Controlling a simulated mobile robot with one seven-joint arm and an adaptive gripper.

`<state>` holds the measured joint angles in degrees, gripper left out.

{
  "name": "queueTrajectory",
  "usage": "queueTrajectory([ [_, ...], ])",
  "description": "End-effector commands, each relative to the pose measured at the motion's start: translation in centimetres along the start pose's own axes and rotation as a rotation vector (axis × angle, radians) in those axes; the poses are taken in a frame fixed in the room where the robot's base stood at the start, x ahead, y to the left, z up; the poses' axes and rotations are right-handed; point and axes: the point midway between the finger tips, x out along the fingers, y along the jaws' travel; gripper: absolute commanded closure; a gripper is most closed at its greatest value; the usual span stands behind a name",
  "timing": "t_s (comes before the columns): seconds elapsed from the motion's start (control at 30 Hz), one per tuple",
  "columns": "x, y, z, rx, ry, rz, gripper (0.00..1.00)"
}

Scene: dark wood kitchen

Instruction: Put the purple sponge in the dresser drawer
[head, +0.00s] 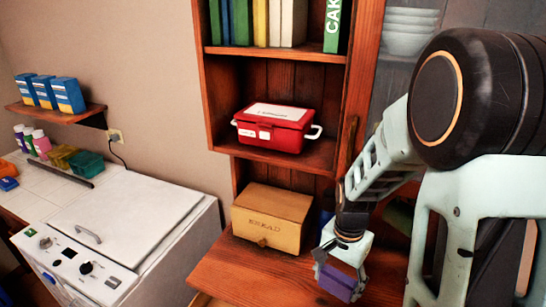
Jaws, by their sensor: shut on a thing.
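The purple sponge (337,284) is held in my gripper (341,272), at the lower right of the head view. My gripper is shut on it and points down, over or in front of the dresser's wooden top (245,271). I cannot tell the exact height of the sponge above the surface. The dresser (222,160) is a reddish-brown wooden piece with open shelves. A pale wooden edge (201,299) shows at the bottom of the view, below the dresser top; it may be part of the drawer. The drawer's inside is hidden.
A wooden bread box (270,218) stands on the dresser top, left of my gripper. A dark blue thing (326,221) is partly hidden behind my arm. A red box (276,127) sits on the shelf above.

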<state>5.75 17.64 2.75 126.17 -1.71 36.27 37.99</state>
Motion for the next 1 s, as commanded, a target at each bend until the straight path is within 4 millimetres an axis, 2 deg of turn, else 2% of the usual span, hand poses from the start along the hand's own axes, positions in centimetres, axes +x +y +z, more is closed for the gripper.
queueTrajectory([
  [0.2, -0.6, -2.5, -1.2, -0.354, -0.001, -0.002, 0.46],
  [0.4, -1.1, -4.1, -1.9, -0.589, 0.000, -0.003, 0.46],
  [0.6, -1.3, -4.6, -2.2, -0.687, -0.001, -0.003, 0.46],
  [1.0, -1.3, -4.7, -2.1, -0.695, 0.000, -0.004, 0.46],
])
